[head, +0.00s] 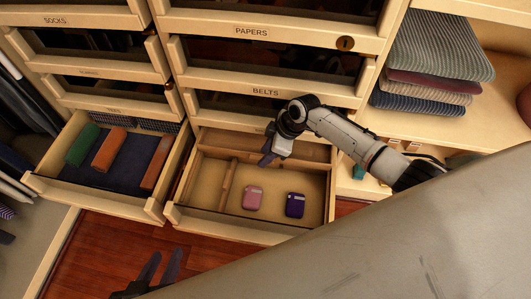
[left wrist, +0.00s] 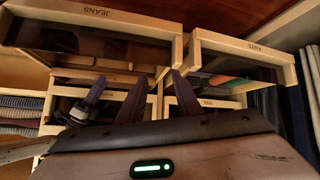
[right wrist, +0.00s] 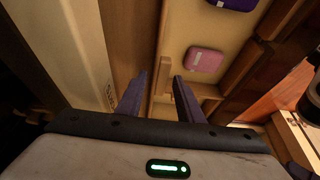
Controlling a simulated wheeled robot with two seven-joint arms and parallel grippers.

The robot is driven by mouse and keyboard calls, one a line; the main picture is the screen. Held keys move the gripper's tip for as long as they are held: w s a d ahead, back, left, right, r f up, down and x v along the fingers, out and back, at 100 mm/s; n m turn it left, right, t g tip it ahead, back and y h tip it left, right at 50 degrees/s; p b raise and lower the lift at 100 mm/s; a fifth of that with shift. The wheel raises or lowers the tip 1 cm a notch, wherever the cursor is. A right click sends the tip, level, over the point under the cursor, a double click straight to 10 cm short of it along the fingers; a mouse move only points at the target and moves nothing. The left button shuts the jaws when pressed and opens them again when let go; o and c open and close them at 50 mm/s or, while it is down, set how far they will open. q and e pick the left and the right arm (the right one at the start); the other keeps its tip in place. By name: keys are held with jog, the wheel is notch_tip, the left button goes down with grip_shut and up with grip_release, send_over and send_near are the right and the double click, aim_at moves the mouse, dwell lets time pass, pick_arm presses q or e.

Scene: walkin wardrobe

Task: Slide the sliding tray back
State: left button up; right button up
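The lower middle drawer (head: 230,222) is pulled out. A shallow wooden sliding tray (head: 308,152) spans its back part, under the drawer fronts above. My right gripper (head: 268,157) reaches down at the tray's front edge, left of its middle. In the right wrist view its fingers (right wrist: 160,78) are apart, one on each side of the tray's wooden edge (right wrist: 160,50); contact is not clear. My left gripper (head: 160,272) is open and empty, low in front of the drawers. Its spread fingers also show in the left wrist view (left wrist: 160,78).
A pink case (head: 253,198) and a purple case (head: 295,205) lie on the drawer floor, right of a wooden divider (head: 228,185). The left drawer (head: 95,195) is also open and holds rolled items. Folded clothes (head: 430,60) sit on the right shelf.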

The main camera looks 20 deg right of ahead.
jog(key=p+v, duration=0.1)
jog(key=v, duration=0.2)
jog(key=shift+r+p, duration=0.1)
jog(key=shift+p, duration=0.3)
jog(key=s+d+p, duration=0.1)
jog(key=s+d, duration=0.5)
jog(key=d, duration=0.4)
jog(key=shift+d, duration=0.15)
jog(key=shift+s+p, duration=0.15)
jog(key=shift+p, duration=0.15)
